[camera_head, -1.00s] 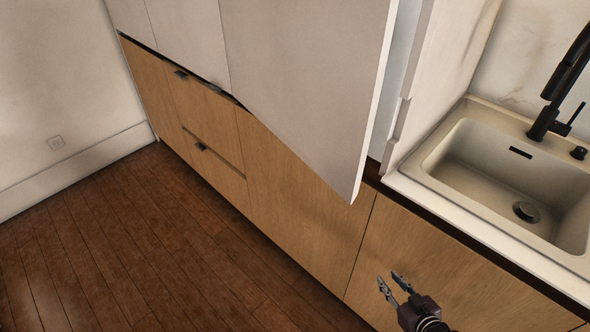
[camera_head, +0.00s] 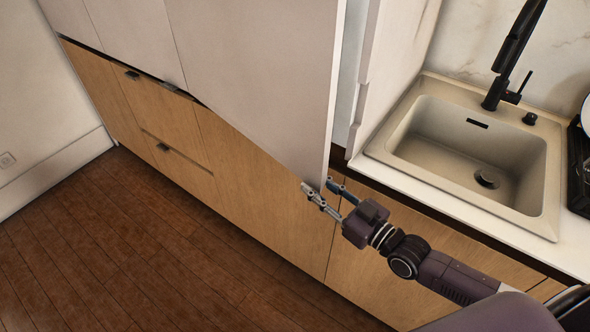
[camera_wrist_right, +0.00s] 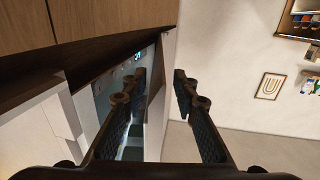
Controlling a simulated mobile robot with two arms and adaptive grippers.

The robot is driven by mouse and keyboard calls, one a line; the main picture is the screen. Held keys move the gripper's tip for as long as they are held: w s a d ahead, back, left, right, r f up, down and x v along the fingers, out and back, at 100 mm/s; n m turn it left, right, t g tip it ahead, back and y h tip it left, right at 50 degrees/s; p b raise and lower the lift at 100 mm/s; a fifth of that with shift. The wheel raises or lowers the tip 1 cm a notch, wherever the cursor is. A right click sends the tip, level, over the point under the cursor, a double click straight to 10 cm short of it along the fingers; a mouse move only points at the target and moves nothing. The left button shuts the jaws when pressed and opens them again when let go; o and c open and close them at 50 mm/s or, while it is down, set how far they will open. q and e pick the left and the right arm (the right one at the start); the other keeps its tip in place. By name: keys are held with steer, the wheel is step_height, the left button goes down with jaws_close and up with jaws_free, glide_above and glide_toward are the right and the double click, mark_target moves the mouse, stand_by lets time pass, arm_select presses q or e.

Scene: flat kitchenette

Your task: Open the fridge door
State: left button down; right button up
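The fridge door (camera_head: 262,75) is the tall white panel in the head view. It stands partly open, with a gap along its right edge. My right gripper (camera_head: 320,187) is at the door's lower right corner, its fingers apart, one on each side of the door's edge. In the right wrist view the fingers (camera_wrist_right: 158,92) are open, with the edge of the door (camera_wrist_right: 168,55) between them; I cannot tell whether they touch it. The fridge interior (camera_wrist_right: 108,88) shows behind the left finger. My left gripper is not in view.
Wooden lower cabinets (camera_head: 240,180) run below the door. A beige sink (camera_head: 520,190) with a black faucet (camera_head: 507,60) is on the right, and a dark rack (camera_head: 578,170) stands at the far right. The wooden floor (camera_head: 130,260) in front is clear.

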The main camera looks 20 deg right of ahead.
mark_target(297, 172)
steer(key=shift+p+x, duration=0.35)
steer(key=shift+x, duration=3.2)
steer(key=shift+c, duration=0.3)
jaws_close()
